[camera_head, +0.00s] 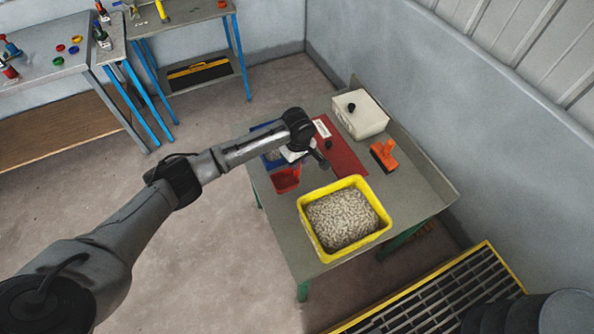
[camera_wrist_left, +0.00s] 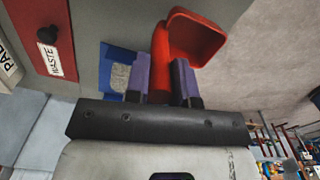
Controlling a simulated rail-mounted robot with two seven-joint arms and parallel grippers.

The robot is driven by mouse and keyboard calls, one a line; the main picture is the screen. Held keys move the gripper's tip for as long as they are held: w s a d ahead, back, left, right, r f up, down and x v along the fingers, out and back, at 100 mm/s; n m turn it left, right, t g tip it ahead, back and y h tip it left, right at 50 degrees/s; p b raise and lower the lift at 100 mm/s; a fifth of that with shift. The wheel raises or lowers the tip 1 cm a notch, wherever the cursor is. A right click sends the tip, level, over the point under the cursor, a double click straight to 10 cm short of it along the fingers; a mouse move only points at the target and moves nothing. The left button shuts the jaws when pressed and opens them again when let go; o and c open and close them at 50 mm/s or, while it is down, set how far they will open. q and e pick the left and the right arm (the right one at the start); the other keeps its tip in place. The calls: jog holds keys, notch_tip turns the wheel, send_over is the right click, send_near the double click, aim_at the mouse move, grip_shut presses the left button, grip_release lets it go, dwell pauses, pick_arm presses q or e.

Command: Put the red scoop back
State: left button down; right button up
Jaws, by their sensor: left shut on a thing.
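The red scoop (camera_head: 286,180) shows in the head view just below my left gripper (camera_head: 293,156), over the near-left part of the table. In the left wrist view my left gripper (camera_wrist_left: 166,82) is shut on the red handle, between its two purple fingers. The scoop's open bowl (camera_wrist_left: 197,38) sticks out past the fingertips and looks empty. A blue tray (camera_wrist_left: 106,68) with grey granules lies beyond the fingers; in the head view my arm partly hides this tray (camera_head: 266,126). My right gripper is not in view.
A yellow tub (camera_head: 377,234) full of pale pellets stands at the table's near side. A red panel labelled WASTE (camera_head: 348,162), a white box (camera_head: 362,118) and an orange tool (camera_head: 384,155) are behind. A yellow-edged grate (camera_head: 420,301) is at the lower right.

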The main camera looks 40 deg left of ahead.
aim_at(286, 173)
pick_arm(q)
jog(key=shift+f, duration=2.15)
jog(key=c, duration=1.4)
grip_release()
jog(key=shift+f, duration=0.15)
jog(key=o, duration=0.4)
jog(key=shift+o, duration=0.2)
